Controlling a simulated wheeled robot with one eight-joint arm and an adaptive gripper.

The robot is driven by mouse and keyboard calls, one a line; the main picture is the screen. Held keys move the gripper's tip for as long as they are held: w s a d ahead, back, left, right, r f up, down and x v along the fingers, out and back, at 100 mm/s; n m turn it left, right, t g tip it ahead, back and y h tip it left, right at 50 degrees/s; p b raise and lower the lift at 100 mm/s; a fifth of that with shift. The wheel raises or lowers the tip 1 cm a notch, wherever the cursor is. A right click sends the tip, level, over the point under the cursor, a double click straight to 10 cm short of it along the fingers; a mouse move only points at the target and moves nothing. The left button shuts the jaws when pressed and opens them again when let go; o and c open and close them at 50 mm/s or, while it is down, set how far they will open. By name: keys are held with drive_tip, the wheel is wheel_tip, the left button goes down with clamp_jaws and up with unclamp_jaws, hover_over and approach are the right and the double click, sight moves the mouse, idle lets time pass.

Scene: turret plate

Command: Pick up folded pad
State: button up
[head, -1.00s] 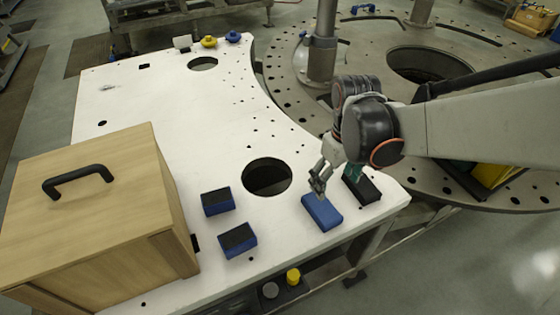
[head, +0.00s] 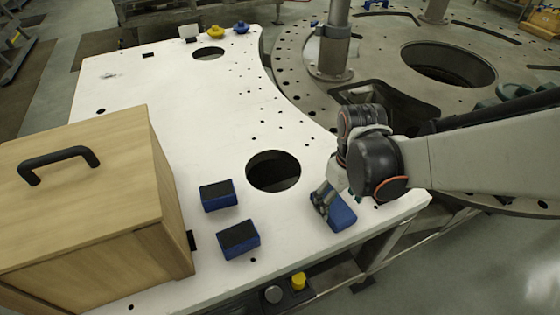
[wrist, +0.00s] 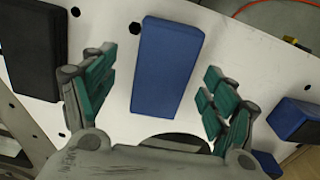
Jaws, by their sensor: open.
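A plain blue pad (head: 342,214), which I take as the folded pad, lies on the white table near its front right. My gripper (head: 322,204) is over it in the head view and hides part of it. In the wrist view the blue pad (wrist: 167,66) lies between the open green-lined fingers of my gripper (wrist: 158,90), with a gap on each side. The fingers are not touching it. A black pad (wrist: 30,45) shows left of the fingers in the wrist view; my arm hides it in the head view.
Two blue blocks with dark tops (head: 218,195) (head: 239,239) lie left of the gripper. A round hole (head: 273,171) opens in the white table (head: 190,110). A wooden box (head: 100,205) with a black handle stands at the left. The table's front edge is close to the pad.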

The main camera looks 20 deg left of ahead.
sight(332, 207)
drive_tip(key=shift+s+a+f+b, duration=0.15)
drive_tip(key=shift+f+b, duration=0.05)
drive_tip(key=shift+f, duration=0.3)
drive_tip(key=shift+s+a+f+b, duration=0.1)
drive_tip(key=shift+a+f+b, duration=0.05)
drive_tip(key=shift+f, duration=0.3)
drive_tip(key=shift+d+f+b, duration=0.1)
drive_tip(key=shift+f+b, duration=0.2)
drive_tip(key=shift+f, duration=0.1)
drive_tip(key=shift+r, duration=0.1)
drive_tip(key=c, duration=1.2)
drive_tip(key=shift+o, duration=0.2)
drive_tip(key=shift+r, duration=0.15)
